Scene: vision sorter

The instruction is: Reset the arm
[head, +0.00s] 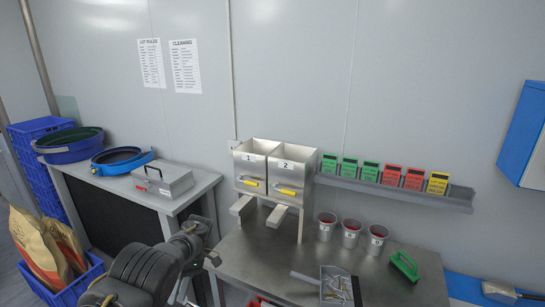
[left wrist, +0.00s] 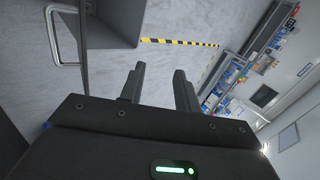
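My left arm (head: 145,272) comes in at the bottom left of the head view, in front of the gap between the side bench and the steel table. Its gripper is hard to make out there. In the left wrist view my left gripper (left wrist: 158,75) has its two dark fingers apart, with nothing between them. Behind the fingers is bare grey floor. My right gripper shows in neither view.
The steel table (head: 250,262) holds a two-bin dispenser (head: 273,165), three metal cups (head: 351,233), a scoop (head: 338,284) and a green-handled brush (head: 405,265). A grey case (head: 162,180) lies on the side bench. Paper sacks (head: 45,245) stand at the left.

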